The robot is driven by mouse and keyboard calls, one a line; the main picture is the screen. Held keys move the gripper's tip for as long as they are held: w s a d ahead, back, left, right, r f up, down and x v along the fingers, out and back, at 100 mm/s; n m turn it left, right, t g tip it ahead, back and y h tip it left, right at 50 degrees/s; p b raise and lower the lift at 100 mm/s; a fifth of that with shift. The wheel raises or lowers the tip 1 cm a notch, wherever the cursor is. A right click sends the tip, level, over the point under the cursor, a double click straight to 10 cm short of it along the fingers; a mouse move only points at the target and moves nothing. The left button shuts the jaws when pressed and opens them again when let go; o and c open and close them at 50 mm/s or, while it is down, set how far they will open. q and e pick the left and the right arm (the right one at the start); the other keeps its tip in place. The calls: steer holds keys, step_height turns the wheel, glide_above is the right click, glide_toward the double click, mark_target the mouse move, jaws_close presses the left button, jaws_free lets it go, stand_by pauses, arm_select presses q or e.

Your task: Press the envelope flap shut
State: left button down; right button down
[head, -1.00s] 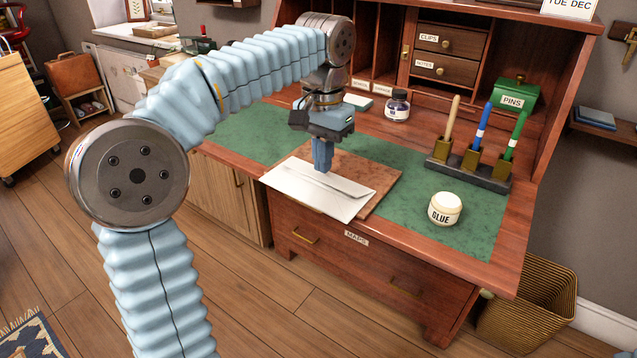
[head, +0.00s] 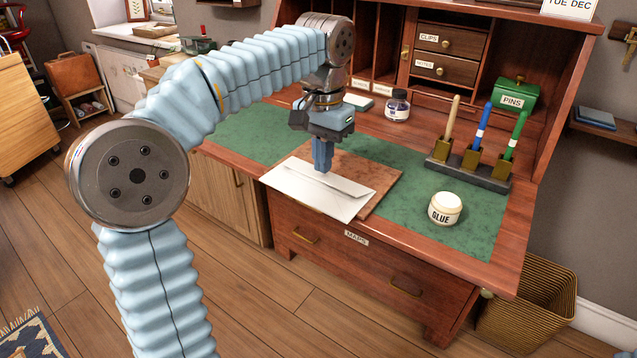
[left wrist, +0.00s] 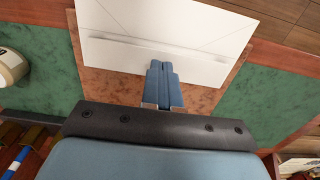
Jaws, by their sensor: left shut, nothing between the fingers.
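The white envelope (head: 312,192) lies on a brown board (head: 385,180) on the desk, its front corner reaching past the board's edge. A flap line runs along the envelope's side nearer the back. My left gripper (head: 322,168) points straight down with its blue fingers closed together and empty. The fingertips are at the flap side of the envelope. In the left wrist view the shut fingertips (left wrist: 161,66) overlap the envelope (left wrist: 150,22) near its flap edge. Whether they press on it or hover just above, I cannot tell. My right gripper is not in view.
A glue jar (head: 445,208) stands on the green desk mat (head: 470,236) to the right. A pen holder (head: 468,172) with several upright tools, an ink bottle (head: 397,106) and a green pins box (head: 515,94) stand farther back. The mat left of the board is clear.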

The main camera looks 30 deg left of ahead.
arm_select(q)
steer(key=shift+f+b, duration=0.6)
steer(key=shift+f, duration=0.3)
steer(key=shift+r, duration=0.1)
stand_by(0.9)
step_height(320, 180, up, 5)
steer(key=p, duration=0.5)
steer(key=shift+r, duration=0.9)
